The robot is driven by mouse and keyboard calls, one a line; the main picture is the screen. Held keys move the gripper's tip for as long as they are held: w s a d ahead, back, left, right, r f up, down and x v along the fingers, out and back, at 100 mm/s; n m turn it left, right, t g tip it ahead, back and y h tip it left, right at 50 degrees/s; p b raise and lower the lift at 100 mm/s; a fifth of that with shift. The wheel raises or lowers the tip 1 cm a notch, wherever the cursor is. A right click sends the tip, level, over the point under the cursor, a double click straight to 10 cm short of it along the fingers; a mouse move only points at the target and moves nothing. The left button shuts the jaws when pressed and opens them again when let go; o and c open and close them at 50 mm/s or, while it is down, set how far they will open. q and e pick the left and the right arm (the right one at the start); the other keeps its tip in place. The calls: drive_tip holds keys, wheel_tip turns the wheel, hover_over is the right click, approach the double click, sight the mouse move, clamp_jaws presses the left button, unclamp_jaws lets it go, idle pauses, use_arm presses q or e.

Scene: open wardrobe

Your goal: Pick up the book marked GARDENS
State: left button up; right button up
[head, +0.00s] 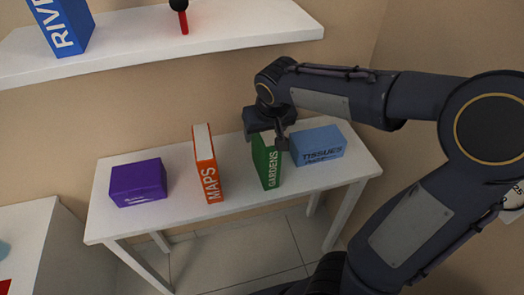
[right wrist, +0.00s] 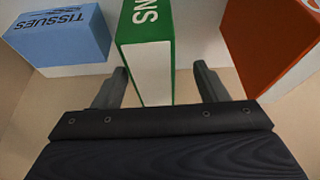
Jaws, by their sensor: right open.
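The green book marked GARDENS (head: 267,163) stands upright on the white table, between the orange MAPS book and the blue tissue box. My right gripper (head: 267,137) is at the top of the green book in the head view. In the right wrist view the green book (right wrist: 147,60) shows its white page edge between the two open fingers (right wrist: 160,85). Gaps show on both sides of the book, so the fingers are apart from it. My left gripper is not in view.
The orange MAPS book (head: 207,165) stands to the left and the blue tissue box (head: 317,145) close on the right. A purple box (head: 138,183) sits at the table's (head: 235,205) left end. A shelf (head: 190,36) with a blue book (head: 62,25) is above.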

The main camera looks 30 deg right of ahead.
drive_tip(key=x, duration=0.4)
drive_tip(key=shift+d+b, duration=0.3)
drive_tip(key=shift+d, duration=0.1)
drive_tip(key=shift+w+f, duration=0.3)
drive_tip(key=shift+f, duration=0.2)
drive_tip(key=shift+f, duration=0.15)
clamp_jaws()
